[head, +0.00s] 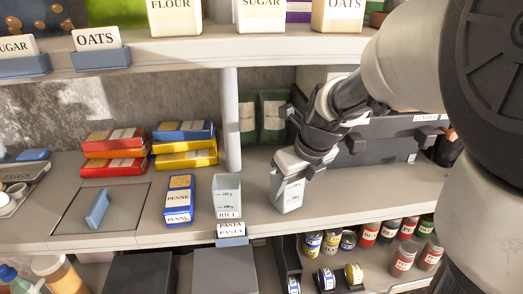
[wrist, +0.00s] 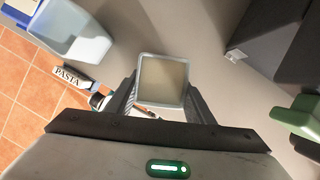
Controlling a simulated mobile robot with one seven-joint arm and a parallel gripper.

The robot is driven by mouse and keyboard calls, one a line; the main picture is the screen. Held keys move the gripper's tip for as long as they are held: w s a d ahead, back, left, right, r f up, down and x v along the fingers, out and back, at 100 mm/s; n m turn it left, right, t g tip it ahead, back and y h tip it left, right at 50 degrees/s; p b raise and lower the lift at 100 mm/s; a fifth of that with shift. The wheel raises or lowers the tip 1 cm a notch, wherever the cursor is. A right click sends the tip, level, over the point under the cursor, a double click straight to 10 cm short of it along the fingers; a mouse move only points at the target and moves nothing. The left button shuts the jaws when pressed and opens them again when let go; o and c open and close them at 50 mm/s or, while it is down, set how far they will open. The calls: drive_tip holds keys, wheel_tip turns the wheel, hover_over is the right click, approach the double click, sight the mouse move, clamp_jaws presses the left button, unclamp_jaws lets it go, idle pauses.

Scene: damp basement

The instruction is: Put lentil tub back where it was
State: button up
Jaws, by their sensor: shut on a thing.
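My gripper (head: 300,160) is shut on a pale, clear-sided square tub (head: 287,194), which I take to be the lentil tub; its label is too small to read. The tub is held over the middle shelf, right of the rice tub (head: 227,190), and looks slightly tilted in the head view. I cannot tell whether its base touches the shelf (head: 330,212). In the wrist view the tub (wrist: 162,78) is seen from above between the two fingers (wrist: 162,103), with beige contents or floor showing inside.
A PASTA label holder (head: 231,240) is on the shelf edge, with a penne box (head: 179,201) left of the rice tub. A white post (head: 231,120) stands behind. A dark labelled box (head: 390,142) stands behind the arm at right. Cans (head: 312,243) fill the shelf below.

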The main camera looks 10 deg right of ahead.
drive_tip(key=shift+f, duration=0.1)
drive_tip(key=o, duration=1.4)
